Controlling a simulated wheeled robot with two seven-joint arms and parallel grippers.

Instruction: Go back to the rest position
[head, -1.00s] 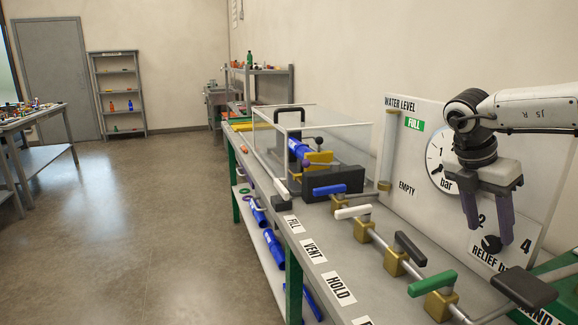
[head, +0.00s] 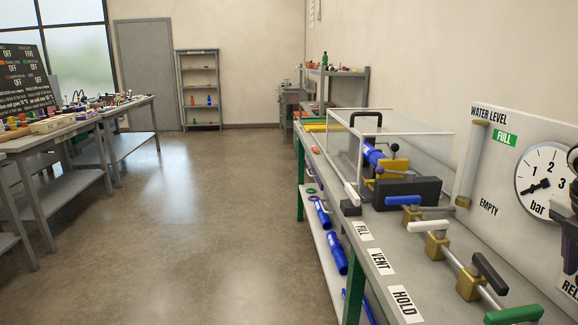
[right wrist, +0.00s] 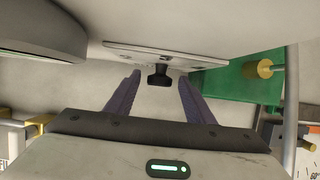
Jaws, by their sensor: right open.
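My right gripper (right wrist: 158,98) is open in the right wrist view, its two purple fingers apart. A black knob (right wrist: 159,75) on a pale panel shows beyond and between the fingertips, and I see nothing held. In the head view only a dark part of my right arm shows at the right edge, beside the bar gauge (head: 547,180). The left gripper is in neither view. The cart (head: 349,237) carries a clear-walled box (head: 428,144) with a blue pipe (head: 372,154) and a yellow clamp inside.
Valves with blue, white, black and green handles (head: 514,315) line the cart's front. The water level panel (head: 486,150) stands at the right. Benches with small items (head: 50,150) stand at the left, and shelves (head: 199,90) at the back. The floor (head: 200,240) between is clear.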

